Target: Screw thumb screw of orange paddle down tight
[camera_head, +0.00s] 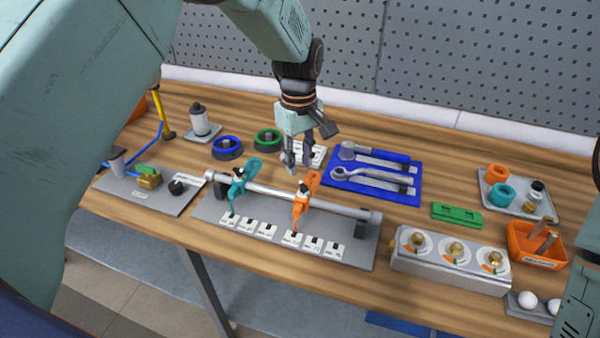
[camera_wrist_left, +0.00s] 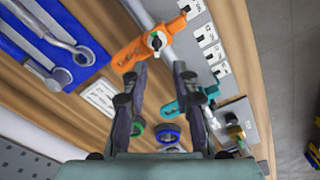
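The orange paddle (camera_head: 304,203) is clamped on a horizontal metal bar (camera_head: 343,208). Its thumb screw (camera_head: 303,187) is a small dark knob with a pale top. In the left wrist view the orange paddle (camera_wrist_left: 133,52) and its thumb screw (camera_wrist_left: 156,41) lie just beyond the fingertips. My left gripper (camera_head: 299,168) points down, above and behind the paddle. In the wrist view my left gripper (camera_wrist_left: 160,68) is open and empty, its fingers apart. It does not appear to touch the screw. My right gripper is not seen; only part of my right arm shows at the right edge.
A teal paddle (camera_head: 237,187) sits on the same bar, to the left. White label tags (camera_head: 291,238) lie in front. A grey block with gauges (camera_head: 450,268) stands at the right front.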

